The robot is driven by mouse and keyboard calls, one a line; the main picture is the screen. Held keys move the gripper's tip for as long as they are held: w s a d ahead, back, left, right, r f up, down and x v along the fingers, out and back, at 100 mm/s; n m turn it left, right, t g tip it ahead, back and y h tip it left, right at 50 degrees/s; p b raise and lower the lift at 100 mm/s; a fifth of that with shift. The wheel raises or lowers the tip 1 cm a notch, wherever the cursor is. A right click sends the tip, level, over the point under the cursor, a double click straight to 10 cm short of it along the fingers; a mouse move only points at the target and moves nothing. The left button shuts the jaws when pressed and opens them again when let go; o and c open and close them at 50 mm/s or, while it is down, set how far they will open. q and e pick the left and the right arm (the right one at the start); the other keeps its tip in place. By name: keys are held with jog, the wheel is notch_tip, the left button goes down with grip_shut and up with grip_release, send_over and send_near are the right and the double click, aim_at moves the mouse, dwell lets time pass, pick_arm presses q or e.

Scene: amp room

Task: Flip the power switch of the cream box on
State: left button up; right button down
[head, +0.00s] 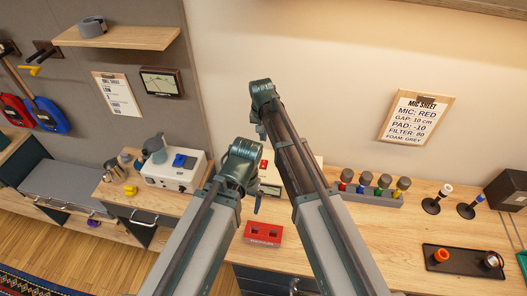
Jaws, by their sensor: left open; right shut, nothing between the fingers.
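A cream box (318,164) stands on the right-hand worktop, mostly hidden behind my two arms. A small red part (264,164) shows on it between the arms, and a dark-framed panel (270,189) shows below that. I cannot tell which part is the power switch or how it is set. My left gripper (243,158) is open, in front of the box's left side in the picture; contact cannot be made out. My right gripper (261,97) is shut and empty, higher up against the wall. A pale box (170,177) with a blue part on top stands on the left worktop.
A red block (262,234) lies near the worktop's front edge. A grey rack (362,198) with several coloured microphones stands right of my arms. Further right are small stands (432,205), a black tray (462,262) and a dark box (507,190).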

aim_at(264, 161)
pick_arm(q)
jog(key=shift+s, duration=0.1)
notch_tip(264, 161, down, 14)
jog(key=b, duration=1.4)
pick_arm(e)
jog(key=f, duration=0.4)
jog(key=w+f, duration=0.1)
jog(key=f, duration=0.9)
jog(key=shift+w+d, duration=0.2)
jog(key=shift+w, duration=0.1)
pick_arm(q)
jog(key=shift+f, duration=0.25)
pick_arm(e)
jog(key=shift+w+f, duration=0.1)
jog(key=shift+f, duration=0.1)
jog(key=shift+r, duration=0.1)
pick_arm(q)
jog(key=shift+r, duration=0.15)
pick_arm(e)
jog(key=shift+s, duration=0.25)
